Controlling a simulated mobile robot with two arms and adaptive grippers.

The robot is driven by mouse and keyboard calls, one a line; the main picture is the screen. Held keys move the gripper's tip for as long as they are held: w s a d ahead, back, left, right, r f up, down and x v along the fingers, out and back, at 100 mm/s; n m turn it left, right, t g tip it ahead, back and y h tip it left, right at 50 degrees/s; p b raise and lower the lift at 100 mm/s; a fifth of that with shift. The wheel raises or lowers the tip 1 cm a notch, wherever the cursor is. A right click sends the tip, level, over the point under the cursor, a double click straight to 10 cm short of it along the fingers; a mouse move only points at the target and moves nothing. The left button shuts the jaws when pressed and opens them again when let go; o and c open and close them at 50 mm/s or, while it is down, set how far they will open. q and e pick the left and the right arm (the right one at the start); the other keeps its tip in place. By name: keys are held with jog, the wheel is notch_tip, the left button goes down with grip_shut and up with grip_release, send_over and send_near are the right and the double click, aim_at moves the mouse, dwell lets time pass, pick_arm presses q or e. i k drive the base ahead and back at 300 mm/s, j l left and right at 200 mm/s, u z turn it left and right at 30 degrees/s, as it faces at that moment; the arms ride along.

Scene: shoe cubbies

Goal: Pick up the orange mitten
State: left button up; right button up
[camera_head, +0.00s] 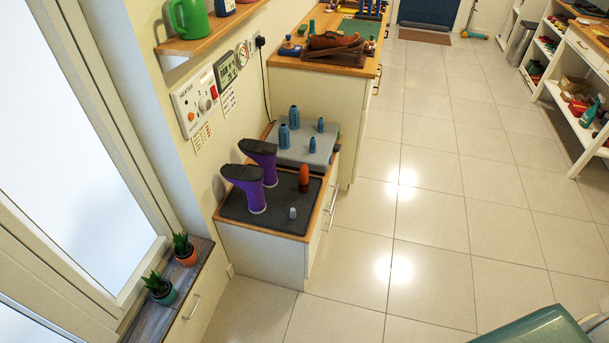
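A small orange-brown upright piece (304,178), which looks like the orange mitten, stands on the dark mat (270,223) of the low cabinet, near its right side. It seems to sit upright over a peg, but the peg is hidden. Two purple boots with black soles stand upside down to its left: a front boot (246,188) and a rear boot (262,160). A small bare grey-blue peg (292,213) stands in front of it. Neither of my grippers is in view.
Behind the mat is a grey rack (305,148) with several blue pegs. A taller counter (318,90) with shoes stands beyond. A wall heater panel (196,102) and a shelf (210,34) are at left. Tiled floor (430,210) to the right is clear. Shelves (575,100) line the far right.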

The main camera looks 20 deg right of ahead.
aim_at(303, 180)
jog(key=i+l, duration=0.25)
jog(key=i, duration=0.2)
jog(key=i+l+u, duration=0.1)
jog(key=i+l, duration=0.15)
jog(key=i, duration=0.2)
